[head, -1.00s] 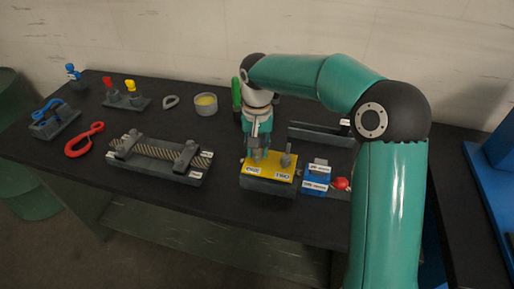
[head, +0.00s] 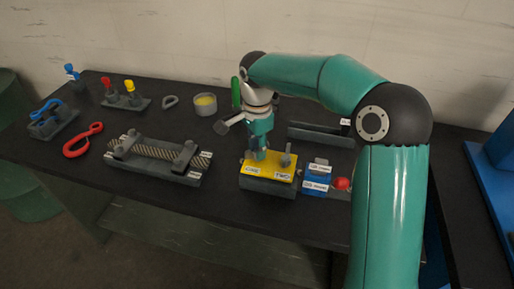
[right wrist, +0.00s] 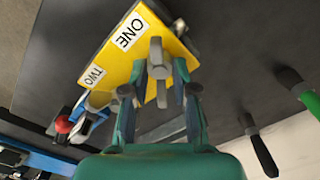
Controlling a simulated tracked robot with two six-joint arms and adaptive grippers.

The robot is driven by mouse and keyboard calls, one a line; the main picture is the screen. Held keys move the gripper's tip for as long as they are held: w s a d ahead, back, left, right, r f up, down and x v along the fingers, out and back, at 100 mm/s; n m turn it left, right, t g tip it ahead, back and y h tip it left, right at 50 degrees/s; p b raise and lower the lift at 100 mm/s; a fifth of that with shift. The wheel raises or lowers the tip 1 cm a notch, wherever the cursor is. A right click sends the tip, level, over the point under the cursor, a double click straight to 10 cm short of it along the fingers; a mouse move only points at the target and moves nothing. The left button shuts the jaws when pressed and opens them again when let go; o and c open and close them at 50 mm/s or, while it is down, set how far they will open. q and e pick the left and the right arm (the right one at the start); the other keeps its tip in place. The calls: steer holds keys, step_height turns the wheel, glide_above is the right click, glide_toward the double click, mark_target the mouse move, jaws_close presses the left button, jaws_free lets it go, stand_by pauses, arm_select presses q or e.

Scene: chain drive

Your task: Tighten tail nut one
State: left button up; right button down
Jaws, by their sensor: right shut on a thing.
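The yellow-topped block (head: 270,168) stands at the table's front, with two white labels on its top. In the right wrist view the labels on the yellow top (right wrist: 113,58) read ONE and TWO. My right gripper (head: 257,153) points down over the block's left side. In the right wrist view its fingers (right wrist: 160,80) are shut on the grey tail nut one (right wrist: 157,57), beside the ONE label. The fingers partly hide this nut. A second grey nut (head: 287,159) stands upright and free on the block's right side. My left gripper is not in view.
A blue block (head: 317,177) with labels and a red ball (head: 341,183) sit right of the yellow block. A chain fixture (head: 158,157) lies to the left. A dark rail (head: 318,134) lies behind.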

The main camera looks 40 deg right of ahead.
steer(key=m, duration=0.4)
steer(key=shift+w+r+m, duration=0.15)
steer(key=shift+m, duration=0.25)
steer(key=shift+m+b, duration=0.4)
steer(key=shift+m, duration=1.3)
steer(key=c, duration=1.2)
jaws_free()
steer(key=shift+c, duration=0.2)
step_height(320, 180, up, 12)
